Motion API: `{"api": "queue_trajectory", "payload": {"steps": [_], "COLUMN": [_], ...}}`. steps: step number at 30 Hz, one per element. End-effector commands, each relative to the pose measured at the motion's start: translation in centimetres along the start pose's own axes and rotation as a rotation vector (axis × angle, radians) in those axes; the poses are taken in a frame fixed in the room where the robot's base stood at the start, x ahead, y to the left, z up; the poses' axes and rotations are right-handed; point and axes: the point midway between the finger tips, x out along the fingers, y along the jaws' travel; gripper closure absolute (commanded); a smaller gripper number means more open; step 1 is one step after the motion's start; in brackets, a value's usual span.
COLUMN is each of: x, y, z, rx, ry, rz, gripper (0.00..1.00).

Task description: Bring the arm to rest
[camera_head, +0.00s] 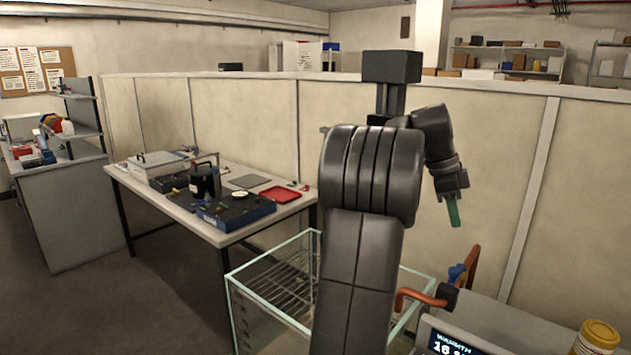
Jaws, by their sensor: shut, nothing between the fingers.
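My arm rises through the middle of the view, folded over at the top. My gripper (453,208) hangs at the right end of the arm, pointing down, with a green tip. It is shut and empty, in the air in front of the beige partition and above the benchtop device. The arm hides part of the glass tank and the right end of the worktable.
A glass tank (232,300) with a wire rack stands below, beside my arm. A device with a "WARMTH" display (452,343), an orange handle (420,297) and a yellow-lidded jar (597,338) are at lower right. A worktable (150,196) holds several items; floor at left is clear.

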Motion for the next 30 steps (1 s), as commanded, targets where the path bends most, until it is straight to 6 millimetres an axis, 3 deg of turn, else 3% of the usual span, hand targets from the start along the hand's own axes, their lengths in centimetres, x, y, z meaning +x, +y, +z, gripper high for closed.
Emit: {"api": "queue_trajectory", "payload": {"steps": [1,13,30], "x": [1.8,9.8,13.0], "y": [0.2,0.2,-0.9], "z": [0.1,0.1,-2.9], "rx": [-0.001,-0.002,-0.388], "ry": [-0.001,-0.001,-0.027], "rz": [0.013,0.011,-0.123], "gripper": [1.0,1.0,1.0]}}
